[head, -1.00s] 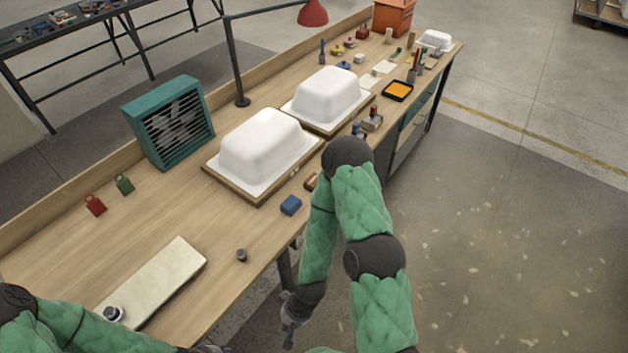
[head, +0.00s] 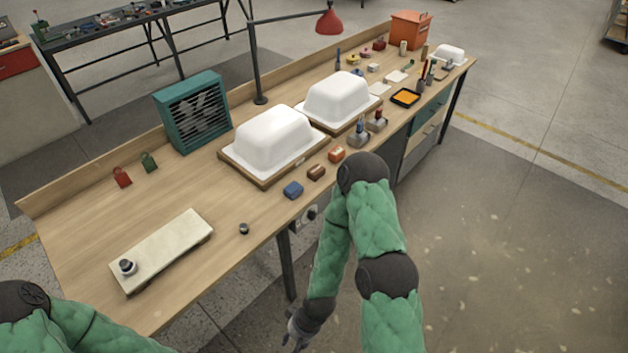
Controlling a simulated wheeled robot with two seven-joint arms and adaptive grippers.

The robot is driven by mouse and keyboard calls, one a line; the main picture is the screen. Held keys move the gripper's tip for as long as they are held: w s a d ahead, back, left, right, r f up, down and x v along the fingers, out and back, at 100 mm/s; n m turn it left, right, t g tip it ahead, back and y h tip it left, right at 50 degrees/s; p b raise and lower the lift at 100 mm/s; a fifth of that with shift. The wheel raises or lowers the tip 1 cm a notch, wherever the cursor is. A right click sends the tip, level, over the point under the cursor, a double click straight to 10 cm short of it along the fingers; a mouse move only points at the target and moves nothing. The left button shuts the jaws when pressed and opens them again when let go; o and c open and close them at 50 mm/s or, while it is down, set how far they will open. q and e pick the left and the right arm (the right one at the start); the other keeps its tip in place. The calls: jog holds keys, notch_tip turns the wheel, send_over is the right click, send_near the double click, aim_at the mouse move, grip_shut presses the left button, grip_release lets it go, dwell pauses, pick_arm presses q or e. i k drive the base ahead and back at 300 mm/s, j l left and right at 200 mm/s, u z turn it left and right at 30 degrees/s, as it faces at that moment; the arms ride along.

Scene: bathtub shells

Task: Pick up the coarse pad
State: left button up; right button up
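Three small blocks stand in a row along the bench's front edge: a blue one (head: 293,190), a brown one (head: 316,172) and an orange one (head: 337,154). They look like sanding pads; I cannot tell from the picture which one is the coarse pad. My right gripper (head: 297,338) hangs low in front of the bench, below the bench top and apart from the blocks. It is small and partly cut off by the bottom edge, so its opening is unclear. My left arm shows at the lower left, but its gripper is out of view.
Two white tub shells (head: 275,138) (head: 338,97) on wooden boards stand behind the blocks. A small dark knob (head: 244,229) and a pale board (head: 163,250) lie to the left. Bottles (head: 361,133) stand to the right. A teal fan box (head: 192,112) is at the back.

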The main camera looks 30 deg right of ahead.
aim_at(316, 171)
jog(key=l+u, duration=0.25)
jog(key=u, duration=0.15)
jog(key=l+u, duration=0.25)
jog(key=u, duration=0.15)
jog(key=l+u, duration=0.4)
jog(key=i+j, duration=0.05)
jog(key=j, duration=0.05)
